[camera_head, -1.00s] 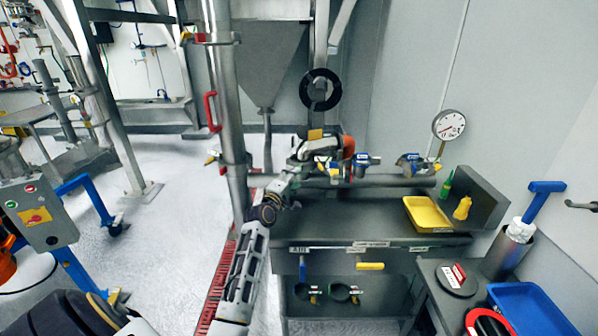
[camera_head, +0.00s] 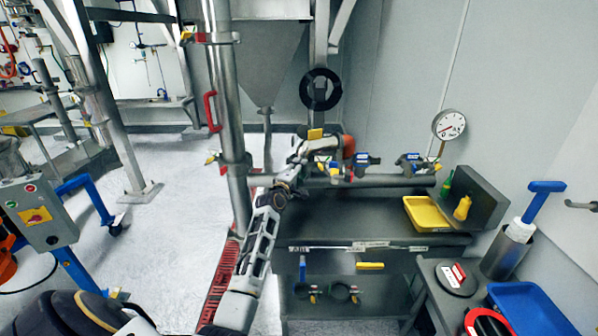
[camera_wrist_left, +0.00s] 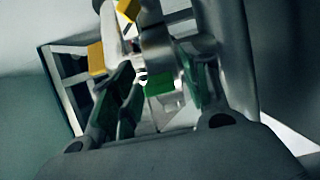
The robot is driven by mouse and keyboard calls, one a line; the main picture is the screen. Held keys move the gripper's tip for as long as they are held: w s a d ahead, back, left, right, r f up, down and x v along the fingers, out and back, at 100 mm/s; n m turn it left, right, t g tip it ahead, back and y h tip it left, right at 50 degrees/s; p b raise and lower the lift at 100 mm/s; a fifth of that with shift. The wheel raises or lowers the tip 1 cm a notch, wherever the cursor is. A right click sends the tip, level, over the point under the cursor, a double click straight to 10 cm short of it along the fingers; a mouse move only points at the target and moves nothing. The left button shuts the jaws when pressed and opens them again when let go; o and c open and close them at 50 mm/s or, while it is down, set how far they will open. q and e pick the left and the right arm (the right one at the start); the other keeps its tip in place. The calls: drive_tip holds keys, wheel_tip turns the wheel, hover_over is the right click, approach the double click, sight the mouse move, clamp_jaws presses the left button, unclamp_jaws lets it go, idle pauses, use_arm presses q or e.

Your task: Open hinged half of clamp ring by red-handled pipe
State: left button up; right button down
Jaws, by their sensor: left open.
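The steel pipe (camera_head: 222,75) with the red handle (camera_head: 212,112) stands upright, left of centre in the head view. My left arm reaches up in front of the bench, and its gripper (camera_head: 318,160) is by the metal fittings on the horizontal pipe. In the left wrist view my left gripper (camera_wrist_left: 155,90) is open, with dark fingers and green pads at either side of a shiny metal piece (camera_wrist_left: 160,55). I cannot tell whether the fingers touch it. The clamp ring's hinge and outline are not clear. My right gripper is not in view.
Blue-and-metal fittings (camera_head: 365,160) sit along the horizontal pipe (camera_head: 400,181) to the right. A pressure gauge (camera_head: 449,124) stands behind the bench (camera_head: 340,220). A yellow tray (camera_head: 428,213) and yellow bottle (camera_head: 462,208) lie to its right. The bench's middle is clear.

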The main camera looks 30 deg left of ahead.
use_arm(q)
drive_tip(key=shift+c, duration=0.4)
drive_tip(key=shift+r, duration=0.1)
clamp_jaws()
drive_tip(key=shift+r, duration=0.1)
